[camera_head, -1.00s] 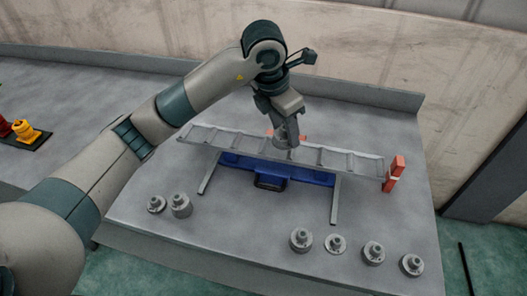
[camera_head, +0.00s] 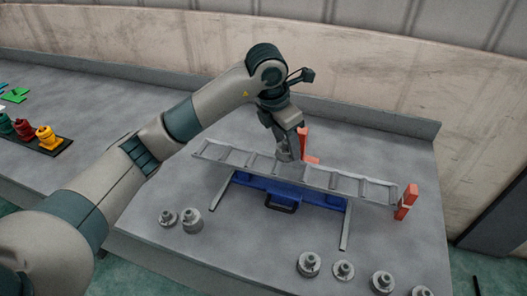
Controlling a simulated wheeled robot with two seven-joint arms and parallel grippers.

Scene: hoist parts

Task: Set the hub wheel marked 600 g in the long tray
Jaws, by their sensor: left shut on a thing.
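The long tray (camera_head: 235,157) is a grey strip split into several compartments, lying across a blue base (camera_head: 325,199). It slopes down to the right in the picture. My left gripper (camera_head: 289,143) is over the middle of the tray, shut on a grey hub wheel (camera_head: 287,154). The gripper partly hides this wheel. I cannot tell whether it touches the tray floor, and no mark on it can be read. Other grey hub wheels stand on the table: two at left, one small (camera_head: 168,218) and one taller (camera_head: 191,220), and several at right, such as this one (camera_head: 309,264). My right gripper is not in view.
Orange-red posts stand behind the tray (camera_head: 304,142) and at its right end (camera_head: 405,202). Grey legs (camera_head: 346,226) reach forward from the base. Red and yellow parts (camera_head: 46,136) sit on a dark board at far left. The table front between the wheel groups is clear.

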